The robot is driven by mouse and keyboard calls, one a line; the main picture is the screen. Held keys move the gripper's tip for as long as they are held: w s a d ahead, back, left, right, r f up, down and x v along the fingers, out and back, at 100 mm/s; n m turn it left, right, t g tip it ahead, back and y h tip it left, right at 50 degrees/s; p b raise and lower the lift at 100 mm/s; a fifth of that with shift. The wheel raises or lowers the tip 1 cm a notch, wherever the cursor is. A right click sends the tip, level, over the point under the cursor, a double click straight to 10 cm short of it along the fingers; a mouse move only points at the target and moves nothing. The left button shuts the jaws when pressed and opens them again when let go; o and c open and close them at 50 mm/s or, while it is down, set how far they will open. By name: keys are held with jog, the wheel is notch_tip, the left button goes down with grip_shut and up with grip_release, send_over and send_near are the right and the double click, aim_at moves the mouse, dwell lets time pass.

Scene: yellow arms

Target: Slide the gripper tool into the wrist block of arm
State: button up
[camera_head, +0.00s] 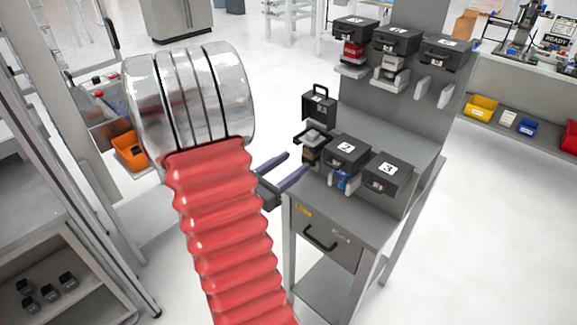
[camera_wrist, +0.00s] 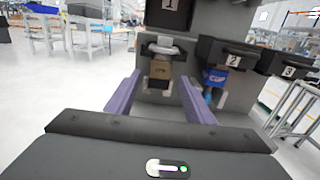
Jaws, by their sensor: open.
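My gripper (camera_head: 297,162) reaches toward the tool rack with its two purple fingers apart and nothing held between them. In the wrist view my gripper (camera_wrist: 160,77) points at a tan-brown tool (camera_wrist: 160,68) with a grey top, hanging in the holder marked 1. The tool appears between the fingertips in the picture; I cannot tell whether they touch it. In the head view the same tool (camera_head: 310,154) is partly hidden below its holder, whose black lid (camera_head: 319,106) stands raised. I cannot tell which tool is the gripper tool. No arm with a wrist block is recognisable.
Holder 2 (camera_wrist: 232,55) carries a blue tool (camera_wrist: 216,78), right of the tan-brown one. Holder 3 (camera_head: 388,171) is beside it. Upper holders carry a red tool (camera_head: 353,52) and a pale tool (camera_head: 392,66). A grey drawer cabinet (camera_head: 330,237) stands below.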

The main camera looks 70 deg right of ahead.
aim_at(307, 151)
jog(key=shift+x, duration=4.5)
grip_shut()
jog(key=shift+s+r, duration=0.1)
jog(key=shift+r, duration=0.35)
jog(key=shift+v, duration=1.45)
jog(key=shift+a, duration=0.35)
jog(key=shift+w+a, duration=0.3)
